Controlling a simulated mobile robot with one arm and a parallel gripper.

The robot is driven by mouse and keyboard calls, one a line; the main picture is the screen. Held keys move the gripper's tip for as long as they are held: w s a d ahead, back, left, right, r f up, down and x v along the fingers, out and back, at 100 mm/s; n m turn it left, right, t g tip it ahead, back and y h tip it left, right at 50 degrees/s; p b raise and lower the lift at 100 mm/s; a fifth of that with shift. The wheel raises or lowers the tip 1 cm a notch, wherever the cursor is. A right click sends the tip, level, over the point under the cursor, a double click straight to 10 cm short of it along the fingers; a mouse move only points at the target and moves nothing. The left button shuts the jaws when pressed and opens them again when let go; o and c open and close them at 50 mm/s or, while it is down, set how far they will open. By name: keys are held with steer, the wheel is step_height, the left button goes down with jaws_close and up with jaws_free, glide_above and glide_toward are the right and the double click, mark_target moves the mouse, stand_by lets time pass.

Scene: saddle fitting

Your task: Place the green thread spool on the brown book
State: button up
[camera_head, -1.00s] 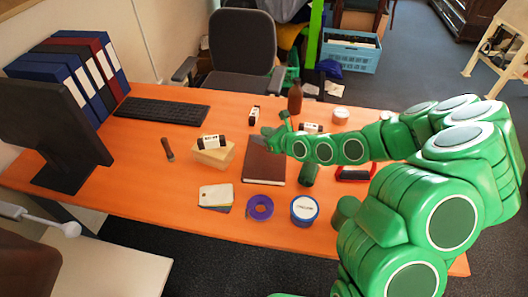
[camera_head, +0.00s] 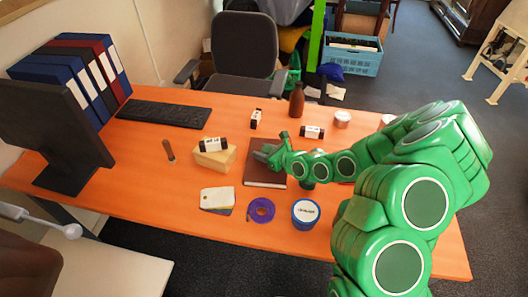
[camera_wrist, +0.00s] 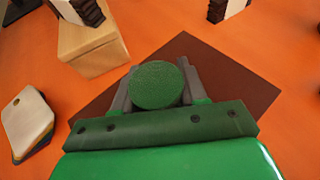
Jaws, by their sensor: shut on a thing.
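The green thread spool (camera_wrist: 157,86) is between the two fingers of my gripper (camera_wrist: 158,88) in the wrist view, its round textured face toward the camera. My gripper is shut on it. The brown book (camera_wrist: 235,82) lies flat on the orange desk, behind the spool in that view. In the head view my gripper (camera_head: 268,154) is over the far part of the brown book (camera_head: 264,179); the spool is not clearly visible there. I cannot tell whether the spool touches the book.
A wooden block (camera_head: 215,158) with a black-and-white item (camera_head: 213,145) on it stands left of the book. Purple tape (camera_head: 261,210), a blue-and-white tin (camera_head: 305,212) and tags (camera_head: 217,197) lie in front. A brown bottle (camera_head: 297,100) stands behind. A dark green object (camera_head: 307,185) is right of the book.

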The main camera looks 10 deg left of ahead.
steer(key=o, duration=1.1)
steer(key=shift+f, duration=0.1)
steer(key=shift+c, duration=0.2)
steer(key=shift+v, duration=6)
